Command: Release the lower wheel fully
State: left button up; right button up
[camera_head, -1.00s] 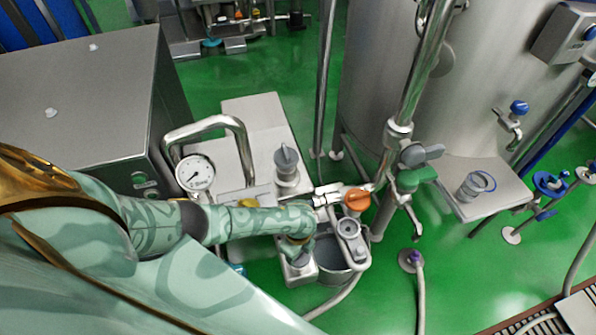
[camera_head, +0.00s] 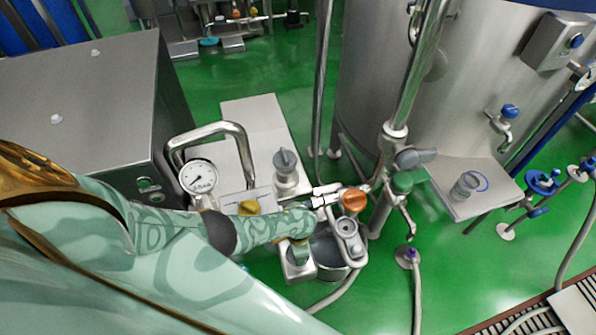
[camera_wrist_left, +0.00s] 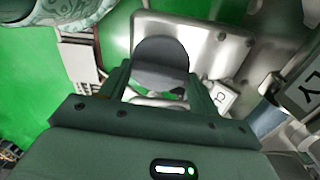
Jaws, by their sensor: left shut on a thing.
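A dark grey round wheel (camera_wrist_left: 160,62) sits in front of a metal plate in the left wrist view. My left gripper (camera_wrist_left: 160,88) has its dark fingers on either side of the wheel and is shut on it. The wheel cannot be made out there, as the arm and gripper hide that spot. My right gripper is not in view.
An orange knob (camera_head: 354,200), a yellow knob (camera_head: 249,208), a grey knob (camera_head: 286,160) and a pressure gauge (camera_head: 198,177) stand close around the arm. A bent steel pipe (camera_head: 222,130) rises behind it. A large tank (camera_head: 455,90) is at the right.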

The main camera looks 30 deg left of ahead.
pick_arm(q)
jog(key=shift+n, duration=0.6)
jog(key=o, duration=1)
jog(key=shift+r, duration=0.1)
notch_tip(320, 180, up, 16)
jog(key=p, duration=1.2)
